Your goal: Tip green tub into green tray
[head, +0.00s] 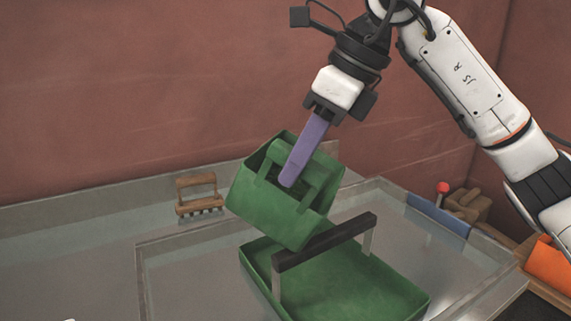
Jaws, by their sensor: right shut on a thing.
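The green tub (268,207) is tilted in the air above the back left part of the green tray (375,286). My right gripper (290,180) is shut on the tub, its purple fingers at the handle piece on the tub's side. The tub's upper opening shows at its top left; its contents cannot be seen. The tray lies on the grey metal surface and has a dark bar handle (325,243) standing across it on light posts. The visible tray floor looks bare green. My left gripper does not show.
At the right are a blue strip (438,215), a red-knobbed lever (442,188), a brown block (468,204) and an orange thing (552,262). The surface left of the tray is clear.

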